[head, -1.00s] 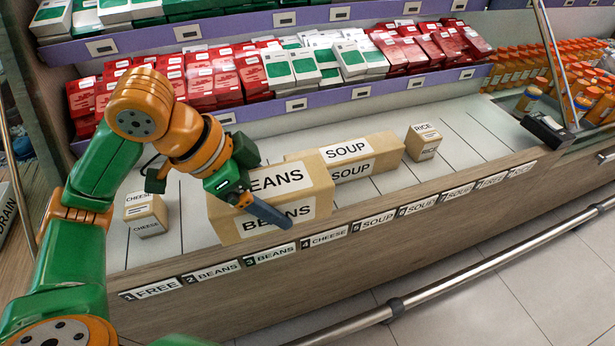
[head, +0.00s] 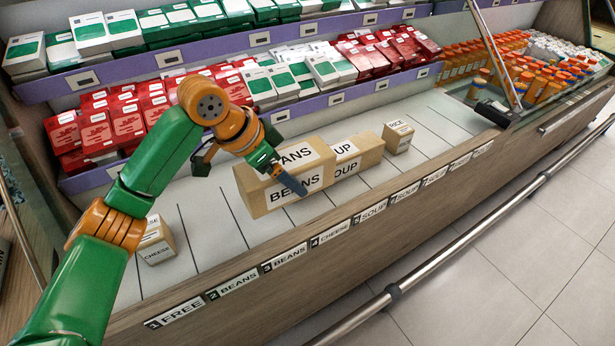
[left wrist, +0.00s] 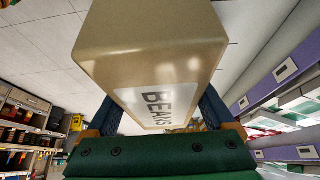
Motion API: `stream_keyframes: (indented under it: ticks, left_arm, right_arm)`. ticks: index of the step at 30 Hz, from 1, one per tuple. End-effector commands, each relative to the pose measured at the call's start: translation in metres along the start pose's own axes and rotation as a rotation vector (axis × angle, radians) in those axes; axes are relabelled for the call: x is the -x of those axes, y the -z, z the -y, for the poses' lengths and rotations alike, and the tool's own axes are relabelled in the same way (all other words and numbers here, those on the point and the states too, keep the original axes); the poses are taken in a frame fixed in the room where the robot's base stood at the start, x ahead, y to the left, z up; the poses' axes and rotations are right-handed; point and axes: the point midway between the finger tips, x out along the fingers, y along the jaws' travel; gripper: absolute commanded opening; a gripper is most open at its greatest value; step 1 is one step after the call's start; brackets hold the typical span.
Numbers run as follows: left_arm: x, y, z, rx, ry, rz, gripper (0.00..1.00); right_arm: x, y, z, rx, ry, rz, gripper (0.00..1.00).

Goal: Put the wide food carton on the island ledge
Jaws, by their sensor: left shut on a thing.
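The wide tan carton labelled BEANS (head: 262,199) is at the counter ledge (head: 212,232), near the slots marked 3 BEANS and 4 CHEESE. My left gripper (head: 272,172) is shut on it, with one dark finger across its front label. In the left wrist view the carton (left wrist: 150,58) fills the space between both fingers. Whether its base touches the ledge is unclear. My right gripper is not in view.
A SOUP carton (head: 358,159) stands just right of and behind the beans carton, with a small RICE carton (head: 398,136) beyond. A CHEESE carton (head: 155,243) stands left. Purple-edged shelves (head: 232,112) rise behind. A metal rail (head: 455,243) runs in front.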

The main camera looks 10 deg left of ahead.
Motion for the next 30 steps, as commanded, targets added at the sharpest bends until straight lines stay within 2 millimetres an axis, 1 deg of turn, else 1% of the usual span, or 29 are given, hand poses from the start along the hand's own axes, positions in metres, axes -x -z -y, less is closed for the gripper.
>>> stream_keyframes:
  ticks: [2,5,12,15,18,21,23,25,27,30]
  left_arm:
    - [0.000,-0.001,0.001,0.000,0.000,-0.001,0.17]
    - [-0.001,-0.015,0.011,0.005,0.002,0.002,0.17]
    - [-0.002,-0.081,0.059,0.010,0.003,0.002,0.17]
    - [-0.016,-0.106,0.071,0.006,-0.001,0.003,0.17]
    - [-0.025,-0.123,0.080,0.005,0.000,0.001,0.17]
    - [-0.030,-0.132,0.085,0.003,-0.001,-0.001,0.17]
    - [-0.035,-0.142,0.090,0.005,-0.001,0.001,0.17]
    - [-0.047,-0.151,0.091,0.002,-0.002,0.003,0.17]
    - [-0.057,-0.156,0.091,0.002,-0.001,0.001,0.17]
    - [-0.061,-0.158,0.091,0.000,0.001,0.000,0.17]
  right_arm:
    - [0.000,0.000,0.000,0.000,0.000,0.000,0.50]
    - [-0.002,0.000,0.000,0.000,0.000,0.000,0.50]
    - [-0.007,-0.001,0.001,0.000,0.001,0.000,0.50]
    - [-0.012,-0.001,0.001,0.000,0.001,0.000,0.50]
    - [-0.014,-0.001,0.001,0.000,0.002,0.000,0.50]
    - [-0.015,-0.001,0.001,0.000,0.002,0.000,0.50]
    - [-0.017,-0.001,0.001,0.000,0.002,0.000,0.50]
    - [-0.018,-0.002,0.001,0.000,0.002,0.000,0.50]
    - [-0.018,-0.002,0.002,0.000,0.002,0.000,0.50]
    - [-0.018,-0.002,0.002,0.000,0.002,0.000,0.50]
